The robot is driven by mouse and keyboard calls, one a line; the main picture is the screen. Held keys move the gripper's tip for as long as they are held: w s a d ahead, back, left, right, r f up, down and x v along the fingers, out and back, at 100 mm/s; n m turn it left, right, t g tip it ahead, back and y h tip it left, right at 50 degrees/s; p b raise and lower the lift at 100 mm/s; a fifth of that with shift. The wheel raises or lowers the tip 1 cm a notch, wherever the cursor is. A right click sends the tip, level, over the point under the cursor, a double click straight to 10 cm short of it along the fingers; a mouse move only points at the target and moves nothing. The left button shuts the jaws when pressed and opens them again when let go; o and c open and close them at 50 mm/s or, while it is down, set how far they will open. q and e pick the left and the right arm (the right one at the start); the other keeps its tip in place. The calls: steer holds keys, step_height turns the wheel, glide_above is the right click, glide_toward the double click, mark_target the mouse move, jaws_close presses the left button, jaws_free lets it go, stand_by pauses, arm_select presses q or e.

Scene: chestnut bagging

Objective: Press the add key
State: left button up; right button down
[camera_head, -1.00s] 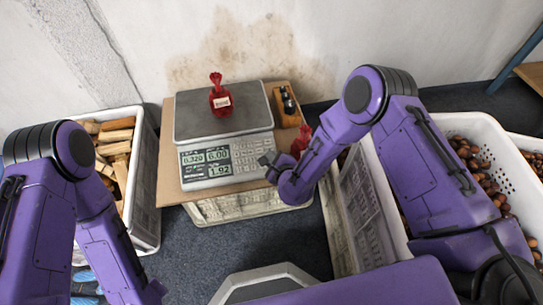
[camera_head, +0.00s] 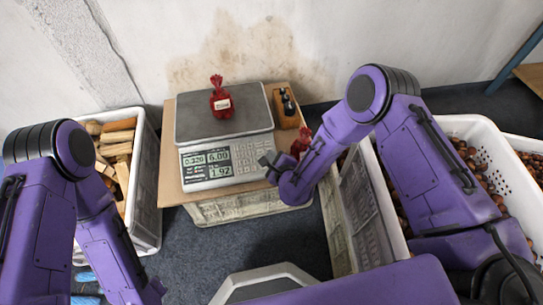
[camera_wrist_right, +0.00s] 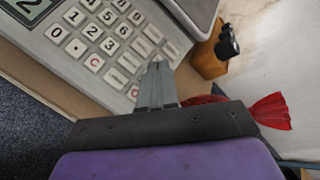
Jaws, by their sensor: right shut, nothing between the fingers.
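The price scale (camera_head: 182,133) stands on a wooden board, its lit display (camera_head: 205,163) reading about 0.320, 6.00 and 1.92. Its keypad (camera_head: 245,157) lies to the right of the display. A red net bag with a label (camera_head: 221,104) sits upright on the pan. My right gripper (camera_head: 266,160) is shut and empty at the keypad's right edge. In the right wrist view the closed fingertips (camera_wrist_right: 158,66) overlap the keys (camera_wrist_right: 95,35) near the red-marked C keys; contact and the add key's label cannot be made out. My left gripper is out of view.
A wooden block with a dark-handled tool (camera_head: 286,106) stands right of the scale. Another red net bag (camera_head: 301,141) is partly hidden behind my right arm. A crate of wood pieces (camera_head: 147,190) is at left, a white crate of chestnuts (camera_head: 477,127) at right.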

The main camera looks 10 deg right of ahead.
steer(key=r+p, duration=0.1)
steer(key=s+r+p, duration=0.1)
steer(key=r+p, duration=0.2)
steer(key=shift+s+r, duration=0.35)
steer(key=shift+r, duration=0.05)
stand_by(1.5)
